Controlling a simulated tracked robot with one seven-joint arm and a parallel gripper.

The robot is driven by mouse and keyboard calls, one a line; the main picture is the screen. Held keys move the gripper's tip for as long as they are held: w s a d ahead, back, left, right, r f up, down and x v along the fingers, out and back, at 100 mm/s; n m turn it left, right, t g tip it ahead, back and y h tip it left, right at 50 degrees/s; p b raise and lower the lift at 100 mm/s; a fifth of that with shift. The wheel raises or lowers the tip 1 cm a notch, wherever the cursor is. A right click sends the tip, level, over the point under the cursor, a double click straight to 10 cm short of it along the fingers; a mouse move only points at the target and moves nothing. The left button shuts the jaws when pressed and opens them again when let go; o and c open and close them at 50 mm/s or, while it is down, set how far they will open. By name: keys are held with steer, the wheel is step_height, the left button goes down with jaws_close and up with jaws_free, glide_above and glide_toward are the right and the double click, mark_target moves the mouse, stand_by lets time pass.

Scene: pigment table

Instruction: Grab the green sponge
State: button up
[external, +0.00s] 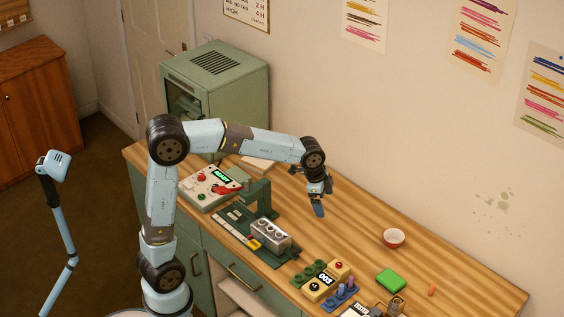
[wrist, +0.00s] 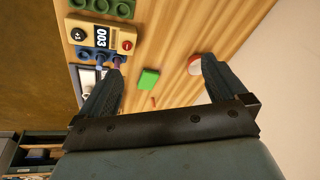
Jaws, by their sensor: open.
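The green sponge (external: 391,280) lies flat on the wooden table, toward the right end, in the external view. It also shows in the wrist view (wrist: 149,79), between my two fingers and beyond their tips. My gripper (external: 318,203) is above the table, well to the left of the sponge in the external view. In the wrist view its fingers (wrist: 160,72) are spread wide apart with nothing between them.
A red-and-white bowl (external: 394,238) stands behind the sponge, and a small orange stick (external: 432,290) lies to its right. A yellow device marked 003 (external: 322,285) and a blue rack (external: 342,295) stand to its left. A metal block (external: 270,234) sits nearer my arm.

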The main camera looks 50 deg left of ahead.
steer(key=w+d+f+m+g+h, duration=0.1)
steer(key=w+d+f+m, duration=0.15)
steer(key=d, duration=0.25)
steer(key=w+d+f+m, duration=0.1)
steer(key=w+d+f, duration=0.2)
steer(key=d, duration=0.1)
steer(key=m+g+h, duration=0.2)
steer(key=m, duration=0.1)
glide_toward(390, 277)
steer(key=f, duration=0.3)
steer(key=d+f, duration=0.1)
steer(key=shift+w+f, duration=0.3)
steer(key=shift+w, duration=0.05)
steer(key=d+f, duration=0.1)
steer(key=s+d+f, duration=0.1)
steer(key=f, duration=0.1)
steer(key=shift+d+f, duration=0.2)
steer(key=shift+f, duration=0.05)
steer(key=shift+d+f, duration=0.2)
steer(key=shift+f, duration=0.3)
steer(key=c, duration=1)
